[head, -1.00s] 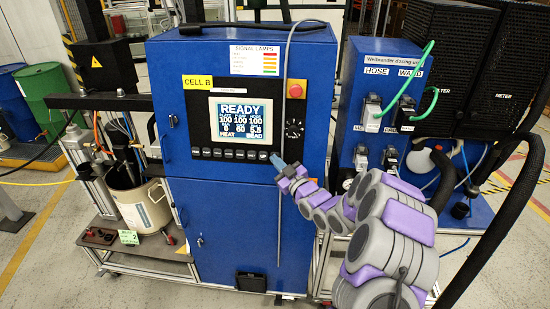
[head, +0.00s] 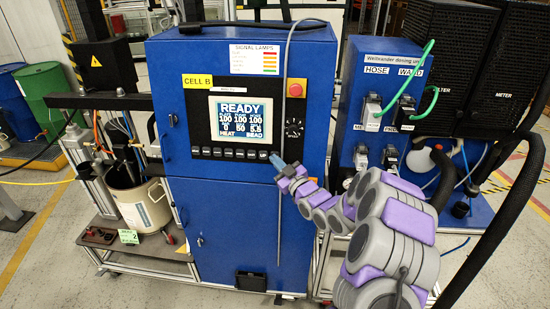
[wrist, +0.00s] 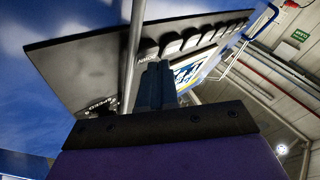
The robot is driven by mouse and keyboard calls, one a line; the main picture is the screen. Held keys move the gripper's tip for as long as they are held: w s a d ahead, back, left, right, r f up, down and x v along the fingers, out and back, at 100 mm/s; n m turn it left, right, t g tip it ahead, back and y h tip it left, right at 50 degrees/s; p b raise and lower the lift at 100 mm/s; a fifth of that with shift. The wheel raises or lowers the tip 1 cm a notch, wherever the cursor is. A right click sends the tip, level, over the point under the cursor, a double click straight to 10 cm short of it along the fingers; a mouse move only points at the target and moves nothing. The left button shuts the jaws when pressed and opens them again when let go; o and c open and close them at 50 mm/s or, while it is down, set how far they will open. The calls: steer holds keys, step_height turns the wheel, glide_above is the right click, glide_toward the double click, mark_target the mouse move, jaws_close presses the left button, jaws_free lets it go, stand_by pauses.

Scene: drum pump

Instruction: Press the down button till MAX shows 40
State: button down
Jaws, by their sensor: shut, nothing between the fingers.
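The control panel display (head: 241,116) on the blue cabinet reads READY, with a row of 100s and a lower row that looks like 0, 50 and about 5.6. The small labels, MAX among them, are too fine to read. A row of dark buttons (head: 228,153) runs below the display; which one is the down button is not legible. My gripper (head: 275,157) is shut and empty, its tip at the right end of the row. In the wrist view my gripper (wrist: 154,66) points up at the nearest end button (wrist: 148,49); contact cannot be told.
A red emergency stop (head: 295,89) and a black rotary knob (head: 294,128) sit right of the display. A grey vertical rod or cable (head: 281,215) hangs down the cabinet front beside my gripper. A dosing unit (head: 385,62) with green hoses stands at the right.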

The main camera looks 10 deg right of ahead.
steer(key=shift+s+a+r, duration=0.1)
steer(key=shift+s+a, duration=0.05)
steer(key=shift+s, duration=0.3)
steer(key=shift+s, duration=0.1)
steer(key=s, duration=0.1)
steer(key=s+a+b, duration=0.1)
steer(key=s, duration=0.1)
steer(key=s+b, duration=0.1)
steer(key=shift+s+a+r, duration=0.25)
steer(key=shift+r, duration=0.15)
stand_by(0.5)
